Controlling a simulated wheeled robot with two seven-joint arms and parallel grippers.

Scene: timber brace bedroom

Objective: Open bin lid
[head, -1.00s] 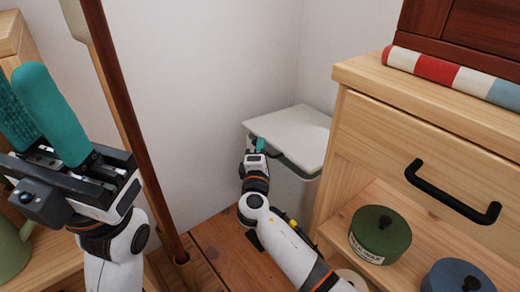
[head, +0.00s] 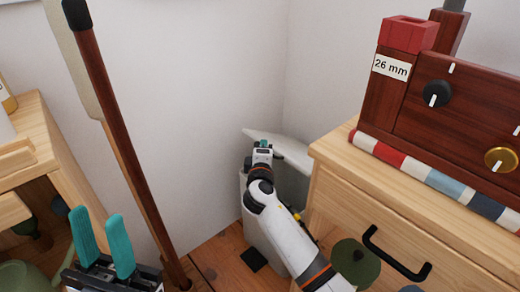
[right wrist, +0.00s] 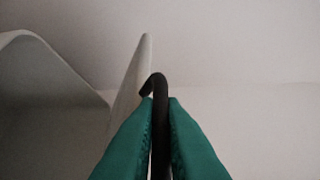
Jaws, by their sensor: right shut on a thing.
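The white bin (head: 258,232) stands in the corner beside the wooden cabinet, partly hidden by my right arm. Its pale lid (head: 290,152) is raised and tilted above the body. My right gripper (head: 263,146) is at the lid's near edge. In the right wrist view, my right gripper's teal fingers (right wrist: 160,102) are shut on the black hooked handle (right wrist: 158,84). The lid (right wrist: 133,80) shows nearly edge-on beside it, and the bin's rounded rim (right wrist: 45,42) is at left, apart from the lid. My left gripper (head: 97,214) is open and empty at lower left.
The wooden cabinet (head: 335,215) with a black drawer handle (head: 395,255) stands close right of the bin. A dark red apparatus (head: 450,100) and a striped roll (head: 430,178) are on it. A tall brown pole (head: 125,150) rises left. Wooden floor shows around the bin.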

